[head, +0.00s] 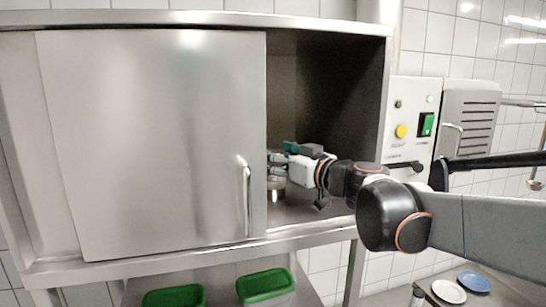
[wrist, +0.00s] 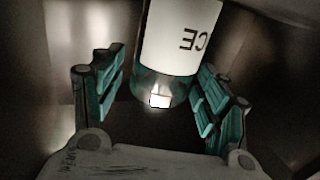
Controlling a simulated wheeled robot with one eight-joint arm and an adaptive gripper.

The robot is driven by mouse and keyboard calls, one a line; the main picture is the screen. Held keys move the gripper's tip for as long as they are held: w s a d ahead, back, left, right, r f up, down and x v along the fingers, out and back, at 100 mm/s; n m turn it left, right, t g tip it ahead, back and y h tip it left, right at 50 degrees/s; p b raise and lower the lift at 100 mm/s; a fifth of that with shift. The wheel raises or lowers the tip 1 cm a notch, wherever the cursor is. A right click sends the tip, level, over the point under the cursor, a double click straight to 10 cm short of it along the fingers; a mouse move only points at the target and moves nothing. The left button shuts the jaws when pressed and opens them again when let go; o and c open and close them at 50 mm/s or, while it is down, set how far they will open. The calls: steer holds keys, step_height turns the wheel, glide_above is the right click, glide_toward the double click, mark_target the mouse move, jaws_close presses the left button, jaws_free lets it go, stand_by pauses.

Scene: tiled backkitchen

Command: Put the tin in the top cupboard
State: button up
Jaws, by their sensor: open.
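The top cupboard (head: 150,140) is a steel unit with its sliding door over the left part and its right part open. My gripper (head: 276,162) reaches into the open part, close to the door's right edge. The tin (head: 277,190) shows partly below my gripper, near the cupboard floor. In the wrist view the tin (wrist: 182,38) has a white label with dark letters. Its near end lies between the two green-padded fingers of my gripper (wrist: 160,95), which are spread apart with gaps beside it. I cannot tell whether it rests fully on the shelf.
The door handle (head: 247,200) is just left of my gripper. A control box (head: 412,120) stands right of the cupboard. The cupboard's inside right of my gripper looks empty.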

steer(key=b+v, duration=0.2)
steer(key=v, duration=0.9)
steer(key=shift+s, duration=0.35)
steer(key=shift+d, duration=0.15)
